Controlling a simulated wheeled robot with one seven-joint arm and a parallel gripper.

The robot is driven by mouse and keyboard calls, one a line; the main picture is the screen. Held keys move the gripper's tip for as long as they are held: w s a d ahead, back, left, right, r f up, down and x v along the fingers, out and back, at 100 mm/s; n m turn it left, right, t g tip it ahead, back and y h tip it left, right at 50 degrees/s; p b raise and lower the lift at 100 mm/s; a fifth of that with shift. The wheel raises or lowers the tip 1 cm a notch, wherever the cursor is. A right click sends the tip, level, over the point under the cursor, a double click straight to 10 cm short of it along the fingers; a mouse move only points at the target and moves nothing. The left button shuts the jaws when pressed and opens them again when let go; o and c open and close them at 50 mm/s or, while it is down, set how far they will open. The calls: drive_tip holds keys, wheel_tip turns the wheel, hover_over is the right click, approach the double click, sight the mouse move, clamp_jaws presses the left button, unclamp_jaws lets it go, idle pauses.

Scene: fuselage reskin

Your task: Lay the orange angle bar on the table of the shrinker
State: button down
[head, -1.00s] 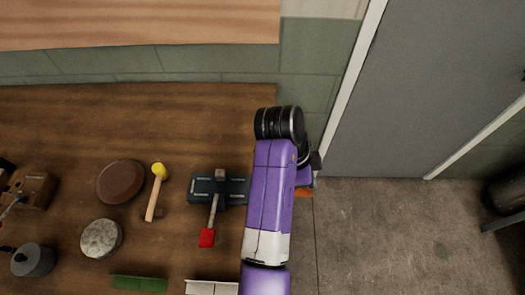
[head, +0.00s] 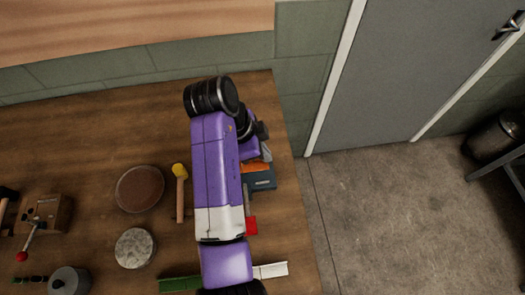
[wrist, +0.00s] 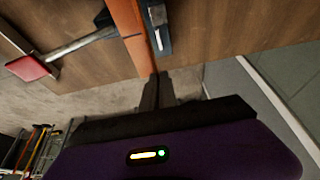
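The orange angle bar (head: 252,167) shows beside my arm in the head view, over or against the shrinker; whether it touches is unclear. In the wrist view the orange bar (wrist: 128,28) runs up from between my fingers. My gripper (wrist: 156,88) appears shut on its near end. My gripper (head: 265,150) is partly hidden by my arm in the head view. The shrinker (head: 263,183) is a blue-grey machine near the right table edge, partly covered by my arm. Its lever ends in a red handle (head: 251,226); the handle (wrist: 30,67) also shows in the wrist view.
On the wooden table (head: 90,135) are a yellow mallet (head: 180,190), a brown disc (head: 140,189), a grey round block (head: 135,248), a green strip (head: 180,284) and a white strip (head: 270,270). A wall stands behind; open floor (head: 390,220) lies right.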

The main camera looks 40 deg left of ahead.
sight(263, 163)
drive_tip(key=shift+f+b, duration=1.9)
drive_tip(key=shift+f, duration=0.95)
drive_tip(key=shift+f+b, duration=0.3)
drive_tip(key=shift+f, duration=0.3)
drive_tip(key=c, duration=1.6)
unclamp_jaws()
drive_tip(key=shift+r, duration=0.1)
drive_tip(key=shift+r, duration=0.1)
drive_tip(key=shift+a+r, duration=0.2)
drive_tip(key=shift+r, duration=0.1)
drive_tip(key=v, duration=0.7)
drive_tip(key=shift+s+d+b, duration=0.15)
drive_tip(key=shift+b, duration=0.25)
drive_tip(key=shift+f, duration=0.1)
